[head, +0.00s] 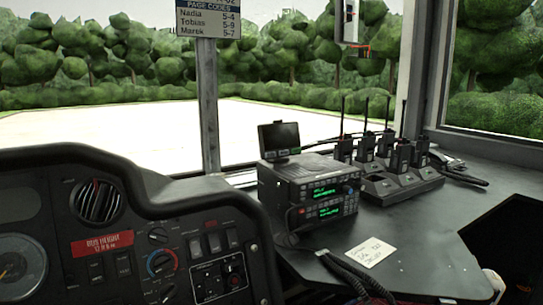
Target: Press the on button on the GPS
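A small device with a dark, blank screen (280,136), which looks like the GPS, stands on top of the stacked radio units (318,188). It faces me and is tilted slightly. A narrow strip with small green marks runs along its lower edge; a single on button is too small to make out. Neither of my grippers shows in the head view.
A charging dock (400,185) with several handheld radios stands right of the radio units. A paper note (370,252) and black cables (352,275) lie on the dark counter (425,235). The dashboard (120,230) fills the lower left. A window post (208,110) rises left of the device.

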